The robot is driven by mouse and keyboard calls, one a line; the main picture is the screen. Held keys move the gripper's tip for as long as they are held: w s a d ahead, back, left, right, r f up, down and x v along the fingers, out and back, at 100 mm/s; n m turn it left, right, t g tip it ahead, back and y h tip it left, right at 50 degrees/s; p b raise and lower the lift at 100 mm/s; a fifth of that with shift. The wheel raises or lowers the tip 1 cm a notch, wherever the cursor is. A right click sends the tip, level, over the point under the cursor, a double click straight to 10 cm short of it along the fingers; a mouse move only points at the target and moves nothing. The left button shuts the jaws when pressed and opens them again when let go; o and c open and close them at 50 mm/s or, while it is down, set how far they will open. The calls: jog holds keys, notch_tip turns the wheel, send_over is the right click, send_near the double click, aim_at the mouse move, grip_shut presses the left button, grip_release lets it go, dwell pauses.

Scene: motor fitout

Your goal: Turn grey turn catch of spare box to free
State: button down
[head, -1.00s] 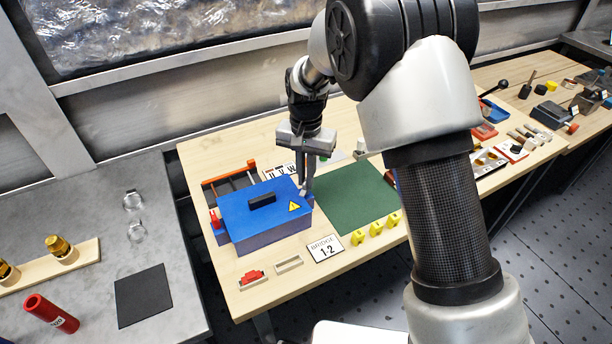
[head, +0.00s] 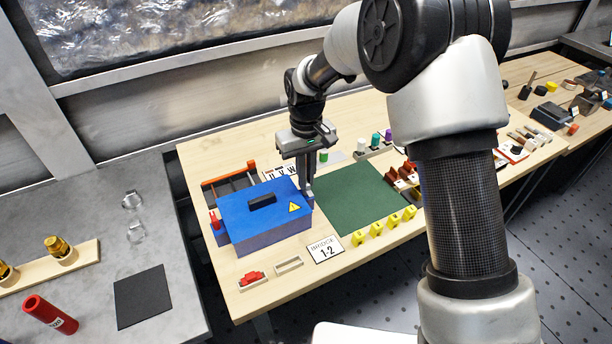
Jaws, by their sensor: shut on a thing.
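The spare box (head: 262,219) is blue with a black handle and a yellow warning sign on its closed lid. It sits at the left of the wooden bench. My gripper (head: 307,193) points down at the box's right side, by the rear right part of the lid. Its fingers are shut on the grey turn catch there, which they mostly hide. The catch's exact angle cannot be made out. A red catch (head: 215,220) shows on the box's left side.
A green mat (head: 360,203) lies right of the box. Several yellow pieces (head: 377,229) and a "BRIDGE 1-2" card (head: 325,249) are in front. A rack with an orange end (head: 251,167) stands behind the box. Green, purple and white-topped pieces (head: 375,141) stand behind the mat.

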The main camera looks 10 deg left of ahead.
jog(key=shift+n, duration=0.3)
dwell(0.4)
jog(key=c, duration=1.9)
grip_release()
jog(key=shift+o, duration=0.2)
notch_tip(320, 180, up, 18)
jog(key=shift+f+p, duration=0.25)
jog(key=shift+p, duration=0.2)
